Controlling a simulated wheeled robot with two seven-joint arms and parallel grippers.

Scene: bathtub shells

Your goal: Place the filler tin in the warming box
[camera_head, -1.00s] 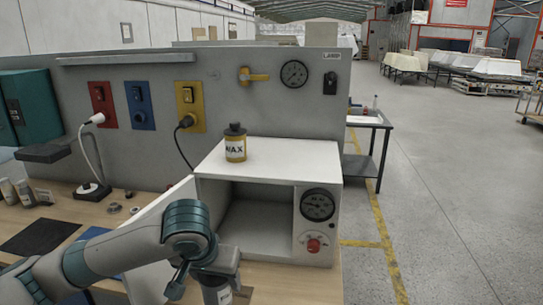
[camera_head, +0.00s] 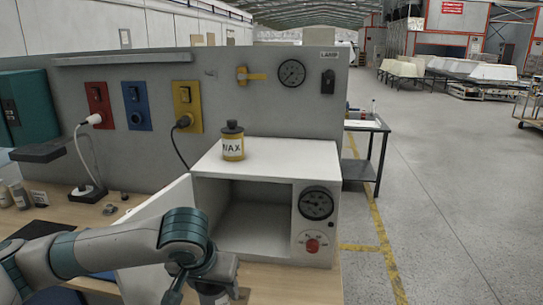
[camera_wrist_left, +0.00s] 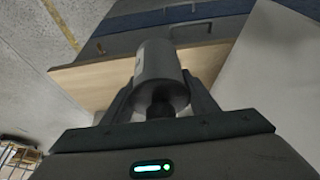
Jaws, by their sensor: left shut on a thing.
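The warming box (camera_head: 217,162) is a white box on the bench with a dark, empty-looking cavity, a dial and a red knob. Its white door (camera_head: 172,200) stands open to the left, partly behind my left arm. My left gripper (camera_head: 213,285) is low in front of the box opening, at the bottom edge of the head view. It is shut on a grey cylindrical tin, the filler tin (camera_wrist_left: 160,72), seen between its fingers in the left wrist view. In the head view only a small part of the tin shows. My right gripper is not in view.
A yellow-labelled wax tin (camera_head: 233,145) stands on top of the box. A grey panel (camera_head: 270,110) with sockets and a gauge rises behind. Open floor lies to the right.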

